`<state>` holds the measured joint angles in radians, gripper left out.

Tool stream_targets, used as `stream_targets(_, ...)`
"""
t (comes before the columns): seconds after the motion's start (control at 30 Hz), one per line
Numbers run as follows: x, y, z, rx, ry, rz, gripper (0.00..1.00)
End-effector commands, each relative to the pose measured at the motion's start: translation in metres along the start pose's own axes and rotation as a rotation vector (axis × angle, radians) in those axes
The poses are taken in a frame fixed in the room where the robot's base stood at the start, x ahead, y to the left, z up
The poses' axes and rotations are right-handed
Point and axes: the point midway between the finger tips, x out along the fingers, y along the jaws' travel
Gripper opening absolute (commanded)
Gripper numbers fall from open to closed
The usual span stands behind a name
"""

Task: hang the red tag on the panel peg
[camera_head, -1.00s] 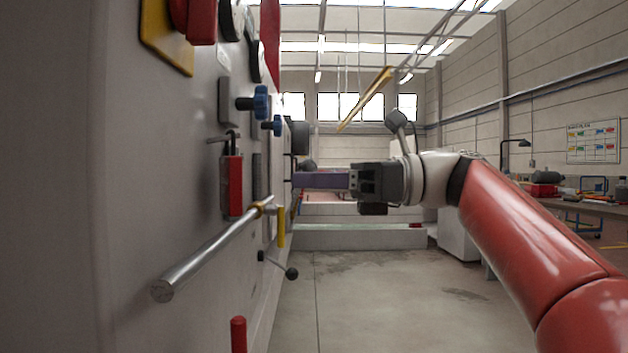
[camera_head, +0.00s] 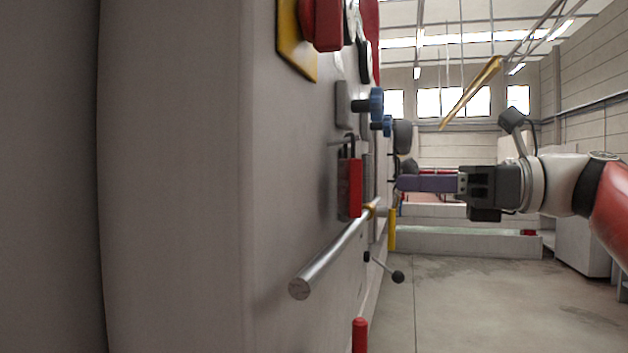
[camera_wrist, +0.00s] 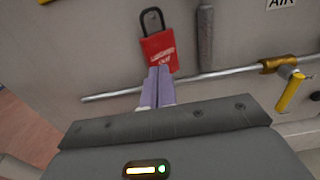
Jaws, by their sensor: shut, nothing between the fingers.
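The red tag (camera_head: 351,188), a padlock-like red body with a black shackle, is upright against the grey panel (camera_head: 285,170). Its shackle appears looped over a short metal peg (camera_head: 337,142). In the wrist view the tag (camera_wrist: 160,50) has pale lettering, and the shackle (camera_wrist: 152,20) stands above it. My gripper (camera_head: 399,183) has its purple fingers closed together, with nothing held. In the head view it is right of the tag, with a visible gap. In the wrist view the fingertips (camera_wrist: 159,72) overlap the tag's lower edge; contact cannot be told.
A steel rail (camera_head: 335,250) with a yellow handle (camera_head: 392,230) runs below the tag. Blue knobs (camera_head: 375,103) and a red button (camera_head: 322,25) project from the panel above. A black-ball lever (camera_head: 397,277) sticks out below. The floor (camera_head: 470,300) on the right is clear.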

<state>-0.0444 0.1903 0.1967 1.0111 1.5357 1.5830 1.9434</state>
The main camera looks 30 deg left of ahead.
Motion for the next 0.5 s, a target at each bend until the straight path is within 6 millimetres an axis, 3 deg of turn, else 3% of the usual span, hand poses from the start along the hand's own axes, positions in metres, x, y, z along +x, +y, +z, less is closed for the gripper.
stream_targets(0.5, 0.016, 0.001, 0.0, 0.0, 0.0, 0.001, 0.0)
